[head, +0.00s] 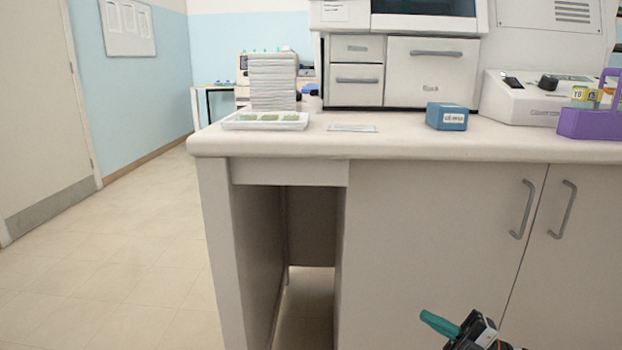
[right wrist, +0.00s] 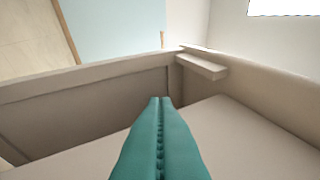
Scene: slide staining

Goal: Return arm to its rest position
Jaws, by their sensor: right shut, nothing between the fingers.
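My right gripper (head: 440,324) shows at the bottom of the head view, low in front of the cabinet doors and below the bench top. Its green fingers point to the left. In the right wrist view the two green fingers (right wrist: 160,135) lie pressed together with nothing between them. The right gripper is shut and empty, and it touches nothing that I can see. My left gripper is in neither view.
The bench top (head: 400,145) bears a white tray (head: 266,121) with green pieces, a stack of white trays (head: 273,82), a flat slide (head: 352,128), a blue box (head: 447,116) and a purple rack (head: 590,123). An open knee space lies under its left end. The floor (head: 110,260) at left is clear.

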